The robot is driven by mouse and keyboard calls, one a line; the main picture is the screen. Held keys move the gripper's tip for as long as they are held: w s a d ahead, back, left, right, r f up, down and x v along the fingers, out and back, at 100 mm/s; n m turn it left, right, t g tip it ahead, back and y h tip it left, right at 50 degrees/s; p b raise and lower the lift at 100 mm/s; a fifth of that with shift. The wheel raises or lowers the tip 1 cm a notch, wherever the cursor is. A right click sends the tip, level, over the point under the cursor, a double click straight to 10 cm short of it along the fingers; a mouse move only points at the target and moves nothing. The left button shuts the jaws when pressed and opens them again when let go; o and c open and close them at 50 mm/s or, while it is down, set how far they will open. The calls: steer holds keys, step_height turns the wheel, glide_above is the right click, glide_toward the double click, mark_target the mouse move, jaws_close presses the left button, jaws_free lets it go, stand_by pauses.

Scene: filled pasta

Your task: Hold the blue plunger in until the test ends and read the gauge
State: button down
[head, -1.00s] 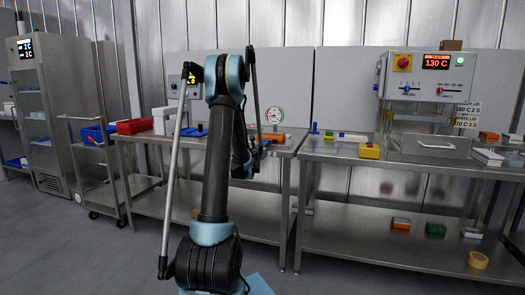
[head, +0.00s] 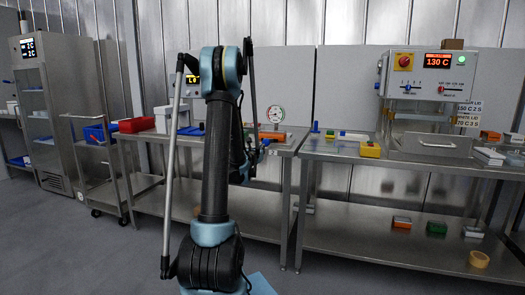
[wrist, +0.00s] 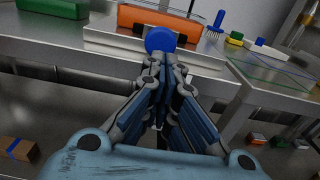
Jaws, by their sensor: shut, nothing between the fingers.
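The blue plunger (wrist: 160,39) shows as a round knob in the wrist view, at the front of an orange block (wrist: 160,19) on the table. My gripper (wrist: 164,60) is shut and empty, its fingertips right at the lower edge of the knob. Whether they touch it or press it in, I cannot tell. The orange block also shows in the head view (head: 271,135), partly behind my arm. The round white gauge (head: 275,115) stands upright above it; its needle is too small to read. A small box with a yellow display (head: 192,80) is partly hidden by my arm.
A sealing machine (head: 430,80) stands on the right table. A gap separates the two tables. A cart (head: 105,165) stands at left.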

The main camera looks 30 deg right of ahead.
steer(key=v, duration=0.7)
steer(key=shift+a, duration=0.2)
steer(key=s+a+m+g+y, duration=0.35)
steer(key=s+a+m, duration=0.75)
steer(key=a+m, duration=0.4)
steer(key=s+a+f+m+g+y, duration=0.2)
steer(key=s+a+f+m+y, duration=0.1)
steer(key=s+a, duration=0.5)
steer(key=s+a+f+m+g+y, duration=0.2)
steer(key=s+a+f+m+y, duration=0.2)
steer(key=s+a, duration=0.4)
steer(key=s+a+f+m+g+y, duration=0.2)
steer(key=s+a+f, duration=0.3)
steer(key=s+a, duration=0.3)
steer(key=a+m+y, duration=0.1)
steer(key=a, duration=0.3)
steer(key=shift+s+m, duration=0.3)
steer(key=shift+m, duration=0.1)
